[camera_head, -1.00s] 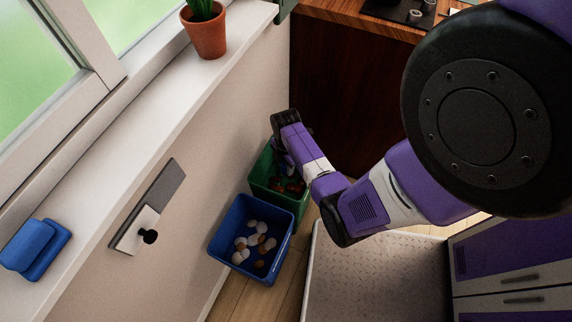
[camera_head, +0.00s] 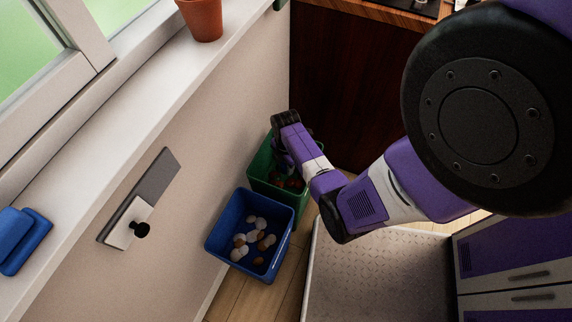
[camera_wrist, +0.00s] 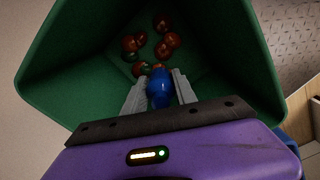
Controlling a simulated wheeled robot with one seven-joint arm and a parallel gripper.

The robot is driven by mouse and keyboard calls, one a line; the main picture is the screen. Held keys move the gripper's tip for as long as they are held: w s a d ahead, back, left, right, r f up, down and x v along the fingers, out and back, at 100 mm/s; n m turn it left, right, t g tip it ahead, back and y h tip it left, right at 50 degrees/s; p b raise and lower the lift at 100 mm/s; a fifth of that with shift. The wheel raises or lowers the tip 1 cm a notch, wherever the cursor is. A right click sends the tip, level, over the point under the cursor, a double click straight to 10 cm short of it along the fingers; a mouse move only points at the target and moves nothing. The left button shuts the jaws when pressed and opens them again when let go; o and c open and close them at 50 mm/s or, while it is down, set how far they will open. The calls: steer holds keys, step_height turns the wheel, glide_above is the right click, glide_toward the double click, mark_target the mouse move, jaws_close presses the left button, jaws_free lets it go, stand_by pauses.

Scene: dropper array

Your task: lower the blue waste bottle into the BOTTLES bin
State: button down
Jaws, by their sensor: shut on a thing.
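The blue waste bottle (camera_wrist: 159,88) is between the fingers of my gripper (camera_wrist: 159,90) in the wrist view. The gripper is shut on it. Bottle and fingertips are over the mouth of a green bin (camera_wrist: 70,65), and whether they are below its rim I cannot tell. Several red and green round things lie on the bin's floor beyond the bottle. In the head view my forearm reaches down over the green bin (camera_head: 259,170), and my wrist hides part of it and the bottle. No BOTTLES label is readable in either view.
A blue bin (camera_head: 219,233) with several white and brown round things stands beside the green bin. A wall with a window sill (camera_head: 130,105) runs along the left. A dark wooden cabinet (camera_head: 340,80) stands behind the bins. A pale platform (camera_head: 370,275) is at the lower right.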

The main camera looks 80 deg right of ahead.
steer(key=b, duration=0.5)
glide_above(286, 183)
steer(key=shift+f, duration=3.3)
steer(key=shift+f+b, duration=1.95)
steer(key=shift+f, duration=0.5)
steer(key=c, duration=0.9)
jaws_free()
steer(key=shift+r+p, duration=1.55)
steer(key=shift+r, duration=2.35)
